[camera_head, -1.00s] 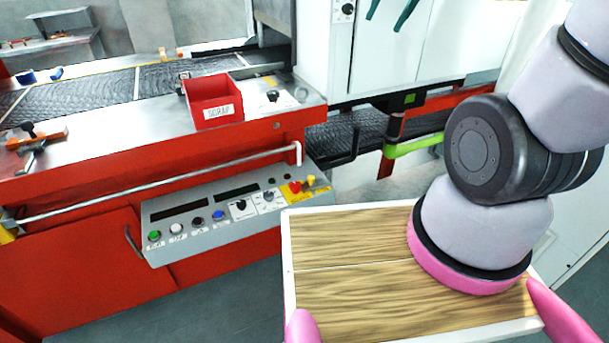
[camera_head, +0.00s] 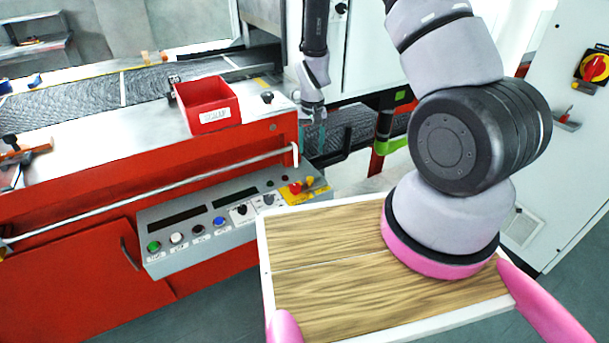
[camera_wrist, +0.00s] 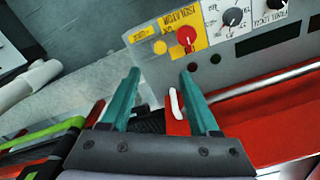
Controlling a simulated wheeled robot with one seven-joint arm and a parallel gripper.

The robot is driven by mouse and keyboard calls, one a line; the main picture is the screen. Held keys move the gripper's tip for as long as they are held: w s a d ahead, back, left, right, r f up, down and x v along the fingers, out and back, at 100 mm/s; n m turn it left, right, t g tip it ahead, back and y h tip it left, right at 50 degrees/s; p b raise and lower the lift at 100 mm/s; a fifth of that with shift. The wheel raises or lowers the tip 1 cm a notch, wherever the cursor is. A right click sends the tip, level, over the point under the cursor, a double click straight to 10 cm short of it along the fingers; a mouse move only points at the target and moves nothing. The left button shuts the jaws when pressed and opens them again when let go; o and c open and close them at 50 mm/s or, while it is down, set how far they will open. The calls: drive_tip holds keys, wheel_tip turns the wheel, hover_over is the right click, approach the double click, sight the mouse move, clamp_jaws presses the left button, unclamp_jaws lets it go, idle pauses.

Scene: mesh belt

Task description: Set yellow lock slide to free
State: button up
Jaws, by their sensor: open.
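A small yellow piece (camera_head: 309,182), which may be the lock slide, sits beside a red knob (camera_head: 295,188) on a yellow label at the right end of the sloped control panel. In the wrist view the yellow piece (camera_wrist: 160,47) and red knob (camera_wrist: 186,36) show close up beyond my fingertips. The slide's setting cannot be told. My gripper (camera_head: 315,138) has two teal fingers, apart and empty. It is above and behind that panel end in the head view. In the wrist view my gripper (camera_wrist: 160,75) points toward the yellow label, without visible contact.
A white rail (camera_head: 170,188) runs above the control panel (camera_head: 160,262); its bracket (camera_wrist: 176,103) shows between my fingers. A red scrap bin (camera_head: 208,112) stands on the machine's top. A cabinet at right carries another red and yellow switch (camera_head: 594,68).

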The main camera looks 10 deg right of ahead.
sight(310, 177)
wheel_tip(310, 177, down, 12)
drive_tip(key=shift+s+f, duration=0.1)
idle(0.5)
clamp_jaws()
idle(1.3)
